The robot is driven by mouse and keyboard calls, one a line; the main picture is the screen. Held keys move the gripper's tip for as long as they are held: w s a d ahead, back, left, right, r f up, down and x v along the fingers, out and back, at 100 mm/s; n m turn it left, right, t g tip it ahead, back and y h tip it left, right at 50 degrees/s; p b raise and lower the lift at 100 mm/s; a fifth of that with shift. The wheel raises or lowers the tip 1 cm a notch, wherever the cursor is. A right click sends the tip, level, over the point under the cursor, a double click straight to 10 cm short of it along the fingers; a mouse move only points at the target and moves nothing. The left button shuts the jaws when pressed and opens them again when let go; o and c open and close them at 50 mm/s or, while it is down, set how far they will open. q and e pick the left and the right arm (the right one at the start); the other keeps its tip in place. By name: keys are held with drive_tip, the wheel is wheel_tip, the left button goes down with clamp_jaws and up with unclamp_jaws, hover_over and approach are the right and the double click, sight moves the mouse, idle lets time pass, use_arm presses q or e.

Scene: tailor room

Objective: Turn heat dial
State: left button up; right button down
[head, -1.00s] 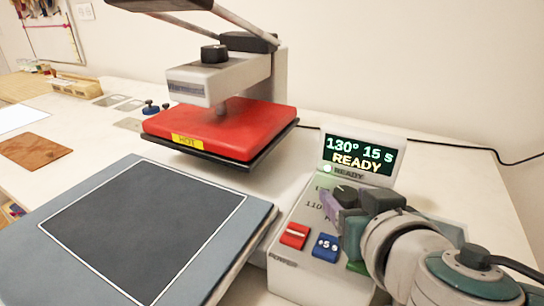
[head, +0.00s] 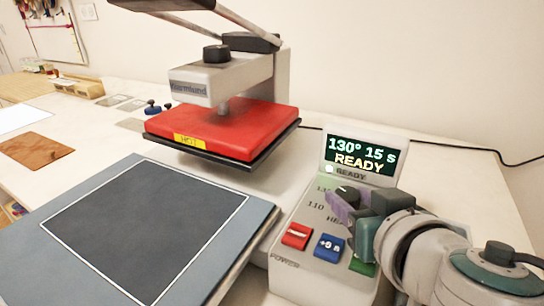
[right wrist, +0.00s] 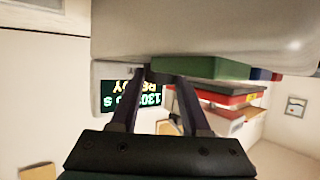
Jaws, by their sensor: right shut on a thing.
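The heat dial (head: 346,195) is a dark round knob on the sloped face of the white control box (head: 300,272), below the display. The display (head: 361,156) reads 130° 15 s READY in green and yellow. My right gripper (head: 345,203) is at the dial, its purple-grey fingers shut on it and partly hiding it. In the right wrist view the two fingers (right wrist: 159,82) converge toward the box, with the display (right wrist: 130,97) upside down beside them. My left gripper is not in view.
A red power switch (head: 297,236), a blue button (head: 329,248) and a green button (head: 362,266) sit close below the dial. The heat press (head: 222,128) with its red plate marked HOT stands left, open above the table. A dark framed pad (head: 145,228) lies in front.

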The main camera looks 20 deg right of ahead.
drive_tip(key=shift+d+n+t+y, duration=0.2)
drive_tip(key=shift+n+t+y, duration=0.1)
drive_tip(key=shift+n+y, duration=0.85)
drive_tip(key=n+y, duration=0.4)
drive_tip(key=y, duration=0.1)
drive_tip(key=shift+d, duration=0.35)
drive_tip(key=n+g+y, duration=0.1)
drive_tip(key=n+y, duration=0.1)
drive_tip(key=shift+w+d+n+g+y+b, duration=0.15)
drive_tip(key=shift+n+g+y+b, duration=0.1)
drive_tip(key=shift+n+g+b, duration=0.15)
drive_tip(key=shift+n+g+y+b, duration=0.65)
drive_tip(key=shift+n+g+y, duration=0.15)
drive_tip(key=shift+n+y, duration=0.25)
drive_tip(key=shift+c, duration=1.8)
unclamp_jaws()
